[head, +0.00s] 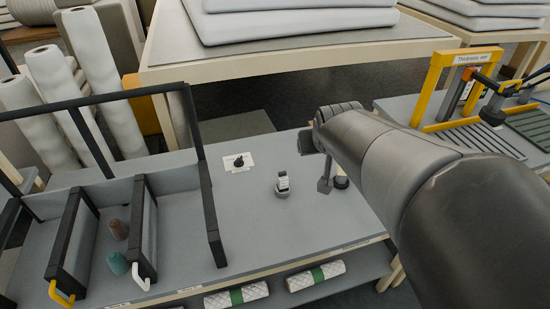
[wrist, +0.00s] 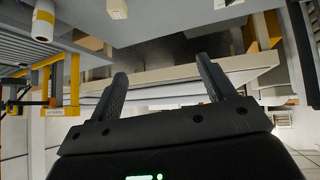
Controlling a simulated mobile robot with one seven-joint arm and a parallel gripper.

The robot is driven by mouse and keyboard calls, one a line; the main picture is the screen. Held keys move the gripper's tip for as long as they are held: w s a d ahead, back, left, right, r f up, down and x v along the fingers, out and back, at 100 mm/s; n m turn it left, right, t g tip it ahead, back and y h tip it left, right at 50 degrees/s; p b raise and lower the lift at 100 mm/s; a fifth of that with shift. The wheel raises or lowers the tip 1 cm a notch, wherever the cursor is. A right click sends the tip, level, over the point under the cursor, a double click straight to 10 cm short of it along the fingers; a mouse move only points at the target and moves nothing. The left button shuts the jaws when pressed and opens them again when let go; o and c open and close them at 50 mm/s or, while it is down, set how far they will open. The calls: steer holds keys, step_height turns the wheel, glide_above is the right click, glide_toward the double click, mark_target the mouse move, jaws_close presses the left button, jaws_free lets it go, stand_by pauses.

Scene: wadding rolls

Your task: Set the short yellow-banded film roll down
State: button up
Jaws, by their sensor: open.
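A short white film roll (wrist: 42,26) with a yellow band shows at the upper left of the wrist view, which looks upside down. It is near a yellow frame, apart from my fingers. I cannot make it out in the head view, where my arm covers part of the scene. My gripper (wrist: 162,66) is open, with nothing between its two dark fingers. In the head view my gripper end (head: 309,141) is above the back right of the grey bench (head: 250,225).
A small device (head: 282,184) and a black knob (head: 239,161) sit on the bench. Dark-framed dividers (head: 75,240) fill its left side. A yellow gauge frame (head: 434,90) stands on the right table. Green-banded quilted rolls (head: 215,300) lie below. The bench's middle has free room.

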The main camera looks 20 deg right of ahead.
steer(key=s+a+n+g+y, duration=0.2)
steer(key=s+a, duration=0.9)
steer(key=s, duration=0.2)
steer(key=shift+s+r+g+y, duration=0.15)
steer(key=shift+g+y, duration=0.15)
steer(key=shift+y, duration=0.1)
